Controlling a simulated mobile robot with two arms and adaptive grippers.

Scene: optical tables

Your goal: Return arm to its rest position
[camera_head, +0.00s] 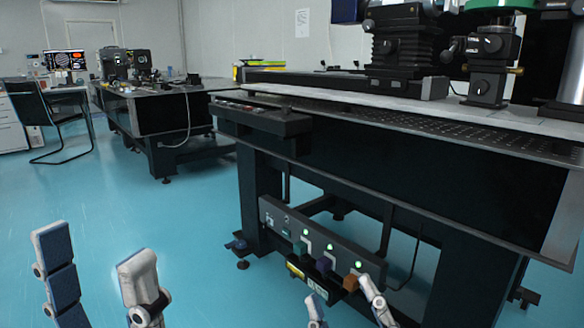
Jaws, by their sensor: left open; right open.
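My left gripper (95,250) is at the bottom left, its two pale, blue-padded fingers pointing up and spread apart, with only blue floor between them. My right gripper (339,292) is at the bottom centre, its fingers apart and empty. It shows just below and in front of a grey control panel (275,215) mounted low under the near optical table (400,165). One right fingertip overlaps the area beside the orange button (351,283) in the picture; I cannot tell whether they touch. Both arms are mostly out of view below.
The panel also has a green button (300,249), a blue button (323,265) and lit green lights. The near table's dark legs and frame stand at the right. A second optical table (160,113), a chair (55,120) and a desk are farther back. Blue floor (150,215) is clear at left.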

